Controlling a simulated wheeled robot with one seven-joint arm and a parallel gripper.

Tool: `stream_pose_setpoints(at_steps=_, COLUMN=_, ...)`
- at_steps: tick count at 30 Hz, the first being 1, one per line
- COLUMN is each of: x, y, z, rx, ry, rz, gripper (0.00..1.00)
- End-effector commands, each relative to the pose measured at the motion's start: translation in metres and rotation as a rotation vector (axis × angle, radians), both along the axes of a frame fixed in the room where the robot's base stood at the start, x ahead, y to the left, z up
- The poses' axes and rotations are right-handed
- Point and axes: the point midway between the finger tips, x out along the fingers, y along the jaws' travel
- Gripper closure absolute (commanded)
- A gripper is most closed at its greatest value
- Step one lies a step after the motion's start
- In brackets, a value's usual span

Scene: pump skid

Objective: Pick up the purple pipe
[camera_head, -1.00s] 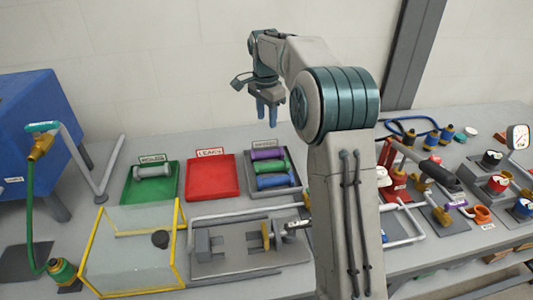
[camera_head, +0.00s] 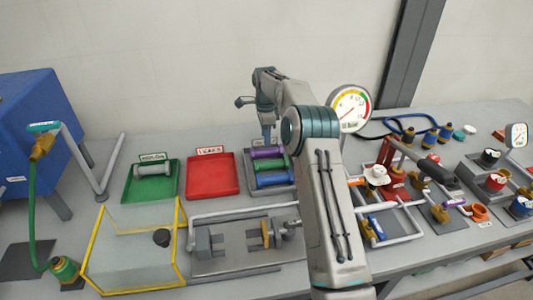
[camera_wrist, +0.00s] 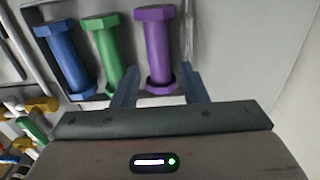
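The purple pipe (camera_head: 267,153) lies in the grey tray (camera_head: 249,187), farthest back of three pipes. It also shows in the wrist view (camera_wrist: 156,45), with a wide flange at each end. A green pipe (camera_head: 270,166) and a blue pipe (camera_head: 272,180) lie beside it. My gripper (camera_wrist: 158,84) is open and empty. In the wrist view its two fingers stand apart, one on each side of the purple pipe's near end. In the head view the gripper (camera_head: 268,138) is over the tray's back edge. I cannot tell whether the fingers touch the pipe.
A red tray (camera_head: 213,176) is empty, left of the grey one. A green tray (camera_head: 131,190) holds a grey pipe (camera_head: 153,169). A yellow-edged clear box (camera_head: 90,245) and a clamp fixture (camera_head: 235,262) stand in front. A round gauge (camera_head: 350,109) and valves stand to the right.

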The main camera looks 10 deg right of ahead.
Motion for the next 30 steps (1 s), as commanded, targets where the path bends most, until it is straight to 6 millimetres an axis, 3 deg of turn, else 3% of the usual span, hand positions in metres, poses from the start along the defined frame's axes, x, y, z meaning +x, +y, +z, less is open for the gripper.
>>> stream_pose_setpoints(at_steps=8, x=0.0, y=0.0, z=-0.024, rx=0.001, ry=0.001, rz=0.0, gripper=0.6)
stream_pose_setpoints(at_steps=18, x=-0.003, y=-0.002, z=-0.068, rx=0.0, ry=0.001, rz=0.0, gripper=0.6)
stream_pose_setpoints(at_steps=26, x=-0.002, y=-0.002, z=-0.073, rx=0.0, ry=-0.001, rz=0.0, gripper=0.6)
stream_pose_setpoints(at_steps=30, x=-0.002, y=-0.002, z=-0.073, rx=0.0, ry=-0.001, rz=0.0, gripper=0.94)
